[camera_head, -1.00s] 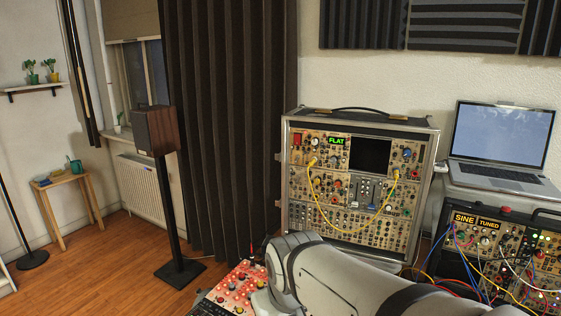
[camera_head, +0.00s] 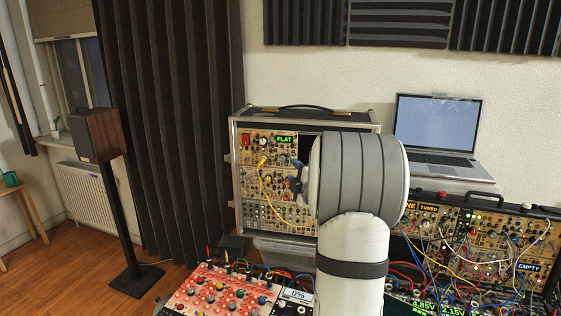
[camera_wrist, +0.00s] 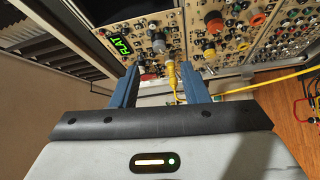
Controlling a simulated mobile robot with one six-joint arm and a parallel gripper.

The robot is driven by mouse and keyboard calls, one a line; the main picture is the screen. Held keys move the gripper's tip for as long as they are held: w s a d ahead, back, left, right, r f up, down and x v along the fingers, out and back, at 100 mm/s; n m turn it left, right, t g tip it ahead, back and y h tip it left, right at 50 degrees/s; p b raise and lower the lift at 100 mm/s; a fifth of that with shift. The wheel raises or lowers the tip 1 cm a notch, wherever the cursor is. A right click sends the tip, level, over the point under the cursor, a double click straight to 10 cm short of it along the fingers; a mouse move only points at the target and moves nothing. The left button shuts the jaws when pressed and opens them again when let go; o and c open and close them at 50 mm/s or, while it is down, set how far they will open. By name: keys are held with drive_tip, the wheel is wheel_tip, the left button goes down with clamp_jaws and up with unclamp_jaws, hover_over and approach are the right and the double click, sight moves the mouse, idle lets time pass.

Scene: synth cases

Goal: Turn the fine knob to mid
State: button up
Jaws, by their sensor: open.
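A tall modular synth case (camera_head: 236,190) stands against the wall, with a green FLAT display (camera_head: 284,139) at its top. In the wrist view the FLAT display (camera_wrist: 119,44) appears turned over, and a pale grey knob (camera_wrist: 158,42) sits beside it. No label is readable, so I cannot tell which knob is the fine one. My gripper (camera_wrist: 160,68) is open and empty in front of the panel, its blue fingers either side of the pale knob and a yellow plug (camera_wrist: 171,72). I cannot tell whether they touch. My arm hides the case's right part in the head view.
A yellow cable (camera_head: 268,203) hangs across the panel close to my fingers. A red-panelled synth (camera_head: 220,292) lies in front, and another case with many cables (camera_head: 490,236) stands right. A laptop (camera_head: 437,130) is behind it. A speaker (camera_head: 97,135) stands left.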

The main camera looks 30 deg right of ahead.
sight(282, 159)
drive_tip(key=w+p, duration=0.1)
drive_tip(key=w, duration=0.1)
drive_tip(key=w+p, duration=0.1)
drive_tip(key=w, duration=0.2)
drive_tip(key=w+d, duration=0.1)
drive_tip(key=w, duration=0.1)
drive_tip(key=shift+w+r+p, duration=0.25)
drive_tip(key=shift+w+p, duration=0.1)
drive_tip(key=shift+p, duration=0.05)
drive_tip(key=shift+c, duration=0.2)
clamp_jaws()
